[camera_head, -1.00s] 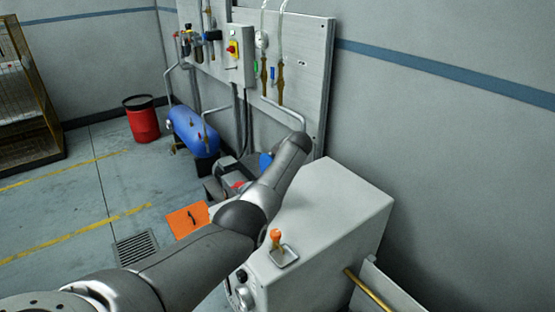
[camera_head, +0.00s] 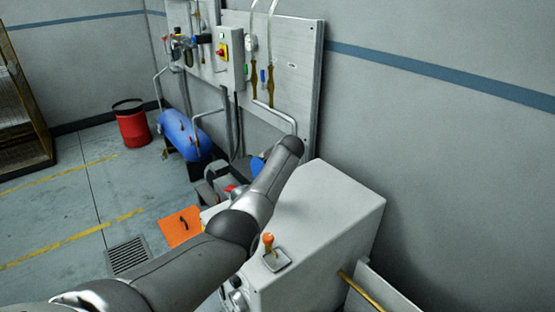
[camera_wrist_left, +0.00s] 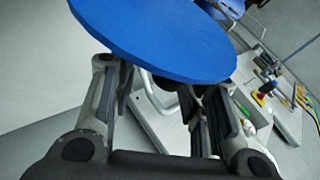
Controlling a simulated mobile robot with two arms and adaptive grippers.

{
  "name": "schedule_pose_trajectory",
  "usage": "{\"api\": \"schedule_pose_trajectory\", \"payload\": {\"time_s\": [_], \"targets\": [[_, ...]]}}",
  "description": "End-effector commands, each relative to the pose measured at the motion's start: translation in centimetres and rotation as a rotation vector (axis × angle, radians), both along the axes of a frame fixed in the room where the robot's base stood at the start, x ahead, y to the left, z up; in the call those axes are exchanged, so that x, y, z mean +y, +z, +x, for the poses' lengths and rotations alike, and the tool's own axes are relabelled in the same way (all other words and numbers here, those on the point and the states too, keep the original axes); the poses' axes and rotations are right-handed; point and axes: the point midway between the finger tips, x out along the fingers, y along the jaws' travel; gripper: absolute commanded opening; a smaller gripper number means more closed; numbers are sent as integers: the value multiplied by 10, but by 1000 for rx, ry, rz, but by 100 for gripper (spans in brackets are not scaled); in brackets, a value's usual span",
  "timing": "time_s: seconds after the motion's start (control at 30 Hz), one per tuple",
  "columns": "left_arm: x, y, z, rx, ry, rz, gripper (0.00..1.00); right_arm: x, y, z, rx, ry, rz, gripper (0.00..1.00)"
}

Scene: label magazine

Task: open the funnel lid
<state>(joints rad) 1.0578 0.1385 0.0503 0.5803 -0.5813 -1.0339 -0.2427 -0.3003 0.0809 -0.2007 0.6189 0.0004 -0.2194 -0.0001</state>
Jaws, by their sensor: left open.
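A flat blue disc, which looks like the funnel lid (camera_wrist_left: 165,35), fills the upper middle of the left wrist view. My left gripper (camera_wrist_left: 163,105) is open, with one finger on each side below the disc's lower edge. The disc overlaps the space just beyond the fingertips; I cannot tell whether they touch it. Nothing shows held between the fingers. In the head view a small blue piece (camera_head: 257,164), perhaps the same lid, shows behind my left arm. My right gripper is not in view.
A grey cabinet (camera_head: 325,215) with an orange-knobbed lever (camera_head: 268,243) stands right of my arm. A wall panel (camera_head: 290,70) with pipes and a switch box (camera_head: 229,57) is behind. A blue tank (camera_head: 184,135) and red drum (camera_head: 131,124) stand left; the floor there is mostly clear.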

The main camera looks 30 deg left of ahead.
Motion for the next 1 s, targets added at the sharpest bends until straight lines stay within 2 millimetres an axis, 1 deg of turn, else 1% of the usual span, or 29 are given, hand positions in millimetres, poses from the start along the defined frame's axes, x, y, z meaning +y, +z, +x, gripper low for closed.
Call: {"api": "schedule_pose_trajectory", "payload": {"time_s": [0.27,0.57,0.9,1.0], "targets": [[-12,14,-10,-3,-3,0,42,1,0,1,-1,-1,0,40],[-32,36,-25,-4,-4,0,42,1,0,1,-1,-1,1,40],[-57,66,-47,-4,-4,-1,42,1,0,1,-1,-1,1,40],[-62,71,-51,-3,-4,-1,42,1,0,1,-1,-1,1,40]]}}
